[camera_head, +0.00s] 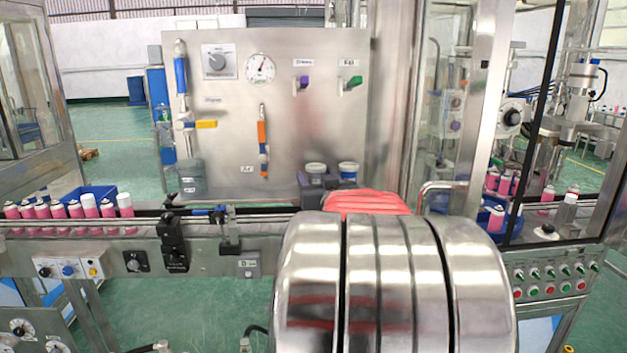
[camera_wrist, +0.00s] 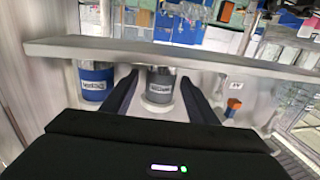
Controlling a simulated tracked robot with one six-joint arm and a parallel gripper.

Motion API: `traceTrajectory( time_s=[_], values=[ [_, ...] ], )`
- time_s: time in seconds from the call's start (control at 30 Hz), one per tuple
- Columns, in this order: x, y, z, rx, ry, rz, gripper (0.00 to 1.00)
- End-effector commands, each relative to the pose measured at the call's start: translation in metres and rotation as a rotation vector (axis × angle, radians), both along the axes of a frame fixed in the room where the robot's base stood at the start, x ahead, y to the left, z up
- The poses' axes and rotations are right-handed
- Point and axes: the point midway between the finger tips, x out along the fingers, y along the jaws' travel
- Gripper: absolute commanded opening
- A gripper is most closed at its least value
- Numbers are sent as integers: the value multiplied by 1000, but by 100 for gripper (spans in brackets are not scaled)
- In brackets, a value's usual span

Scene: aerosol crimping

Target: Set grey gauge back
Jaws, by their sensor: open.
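The grey gauge (camera_wrist: 160,85) is a grey cylinder with a pale label and a white end. In the wrist view it is between the two dark fingers of my gripper (camera_wrist: 159,79), which is open, with a finger on each side. Small gaps seem to show beside it; I cannot tell if either finger touches. A blue cylinder (camera_wrist: 95,84) with a similar label is to its left, outside the fingers. In the head view the white-topped grey gauge (camera_head: 316,168) and blue one (camera_head: 349,168) are side by side before the steel panel; my arm mostly hides my gripper.
A pale shelf-like bar (camera_wrist: 190,58) crosses the wrist view beside both cylinders. An orange and blue tool (camera_head: 263,140) hangs on the panel (camera_head: 220,110). Pink cans (camera_head: 75,208) line the conveyor at left. A glazed machine frame (camera_head: 490,110) stands at right.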

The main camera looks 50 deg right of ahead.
Motion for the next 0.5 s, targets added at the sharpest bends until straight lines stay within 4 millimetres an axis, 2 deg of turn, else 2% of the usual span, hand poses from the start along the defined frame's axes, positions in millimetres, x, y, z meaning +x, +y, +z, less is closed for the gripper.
traceTrajectory(
  time_s=[0.27,0.5],
  values=[
    [-13,10,1,-1,-2,-1,53],
    [-37,29,1,-1,-2,-1,53]
  ],
)
